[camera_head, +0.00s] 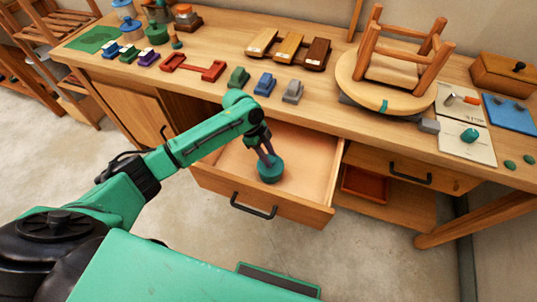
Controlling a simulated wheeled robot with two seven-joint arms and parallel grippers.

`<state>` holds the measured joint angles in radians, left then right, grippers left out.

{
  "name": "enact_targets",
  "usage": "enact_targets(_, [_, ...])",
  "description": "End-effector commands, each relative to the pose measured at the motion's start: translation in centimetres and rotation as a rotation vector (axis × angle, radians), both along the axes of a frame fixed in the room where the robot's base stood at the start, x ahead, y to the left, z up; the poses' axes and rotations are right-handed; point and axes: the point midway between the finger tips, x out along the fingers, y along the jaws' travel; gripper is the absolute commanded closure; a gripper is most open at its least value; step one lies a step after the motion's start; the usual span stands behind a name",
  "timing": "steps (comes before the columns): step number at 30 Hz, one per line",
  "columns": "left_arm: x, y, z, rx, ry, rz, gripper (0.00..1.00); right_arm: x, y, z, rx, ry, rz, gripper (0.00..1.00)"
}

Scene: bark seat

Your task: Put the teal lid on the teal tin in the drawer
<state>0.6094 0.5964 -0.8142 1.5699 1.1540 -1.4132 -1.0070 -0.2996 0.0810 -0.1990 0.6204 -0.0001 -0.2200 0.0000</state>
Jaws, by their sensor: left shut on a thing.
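The teal tin (270,174) stands upright in the open drawer (313,160), near the drawer's middle. My left gripper (268,160) points down into the drawer, right over the tin, with its fingers shut on the teal lid (271,163). The lid is at the top of the tin, and the two look like one round teal shape. I cannot tell whether the lid is fully seated or a little above the rim. The fingers and wrist hide part of the lid. My right gripper is not in view.
The drawer's front with its black handle (253,206) faces me. The workbench top (220,60) above holds small green, blue and grey blocks near its edge, a red tray (194,66) and an upturned stool (395,70). The drawer floor around the tin is clear.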

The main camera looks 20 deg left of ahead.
Motion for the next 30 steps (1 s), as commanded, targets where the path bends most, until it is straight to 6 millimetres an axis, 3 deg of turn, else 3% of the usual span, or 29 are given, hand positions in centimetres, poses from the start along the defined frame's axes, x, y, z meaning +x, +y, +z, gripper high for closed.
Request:
enact_targets(20, [0.0, 0.0, -1.0, 0.000, 0.000, 0.001, 1.00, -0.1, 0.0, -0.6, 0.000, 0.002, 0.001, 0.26])
enact_targets(21, [0.0, 0.0, -1.0, 0.000, 0.000, 0.001, 0.56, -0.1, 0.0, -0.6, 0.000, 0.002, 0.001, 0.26])
enact_targets(23, [0.0, 0.0, -1.0, 0.000, 0.000, 0.001, 0.33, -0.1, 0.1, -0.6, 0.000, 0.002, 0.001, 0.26])
enact_targets(24, [0.0, 0.0, -1.0, 0.000, 0.000, 0.001, 0.29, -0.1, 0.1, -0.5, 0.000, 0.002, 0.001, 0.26])
enact_targets(30, [0.0, 0.0, -1.0, 0.000, 0.000, 0.001, 0.29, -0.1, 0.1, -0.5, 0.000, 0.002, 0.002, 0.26])
